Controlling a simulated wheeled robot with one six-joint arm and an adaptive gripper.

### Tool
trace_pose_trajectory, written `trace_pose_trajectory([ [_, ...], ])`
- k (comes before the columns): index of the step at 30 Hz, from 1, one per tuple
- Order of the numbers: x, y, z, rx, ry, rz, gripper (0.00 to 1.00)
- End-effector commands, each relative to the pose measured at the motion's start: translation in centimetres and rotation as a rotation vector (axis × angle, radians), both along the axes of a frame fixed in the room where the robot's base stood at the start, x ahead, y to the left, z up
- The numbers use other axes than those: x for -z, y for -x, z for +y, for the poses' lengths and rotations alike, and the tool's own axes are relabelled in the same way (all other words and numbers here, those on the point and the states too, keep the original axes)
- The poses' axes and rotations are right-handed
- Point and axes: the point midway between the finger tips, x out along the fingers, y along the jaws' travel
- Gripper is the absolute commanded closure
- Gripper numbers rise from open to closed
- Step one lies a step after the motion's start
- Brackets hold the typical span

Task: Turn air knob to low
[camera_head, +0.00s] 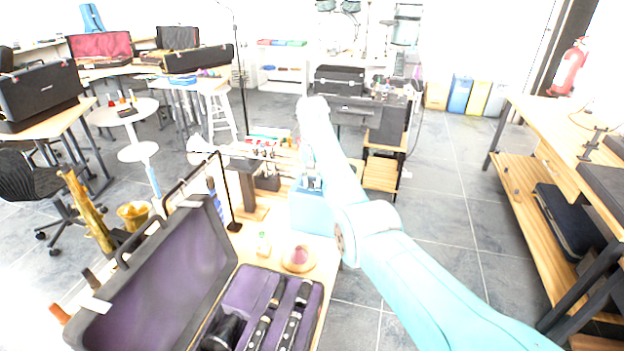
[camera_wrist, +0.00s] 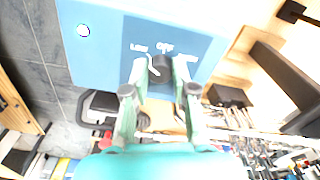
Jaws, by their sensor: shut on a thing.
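A light blue box (camera_head: 312,215) stands on the wooden bench, partly hidden behind my arm. In the wrist view its blue face (camera_wrist: 100,40) carries white lettering that seems to read LOW on the left and OFF in the middle, with a blurred mark on the right. The dark air knob (camera_wrist: 160,66) sits below the lettering. My gripper (camera_wrist: 160,72) has one finger on each side of the knob and is shut on it. The knob's pointer direction cannot be told. In the head view my gripper (camera_head: 312,182) is small at the box's top.
An open instrument case (camera_head: 160,280) with purple lining stands at the front left of the bench. A round wooden piece (camera_head: 298,258) and a small bottle (camera_head: 263,244) sit between the case and the box. A dark stand (camera_head: 234,226) rises left of the box.

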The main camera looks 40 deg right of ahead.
Motion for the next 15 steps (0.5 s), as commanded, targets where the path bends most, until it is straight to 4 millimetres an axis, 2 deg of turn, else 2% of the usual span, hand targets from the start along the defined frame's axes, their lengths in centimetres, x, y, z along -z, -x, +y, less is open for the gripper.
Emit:
trace_pose_trajectory([
  [6,0.03,0.01,0.02,0.001,-0.001,0.001,1.0],
  [7,0.03,0.01,0.02,0.001,-0.001,0.001,0.67],
  [9,0.03,0.01,0.02,0.001,-0.001,0.001,0.49],
  [15,0.02,0.0,0.01,0.002,0.0,0.0,0.49],
])
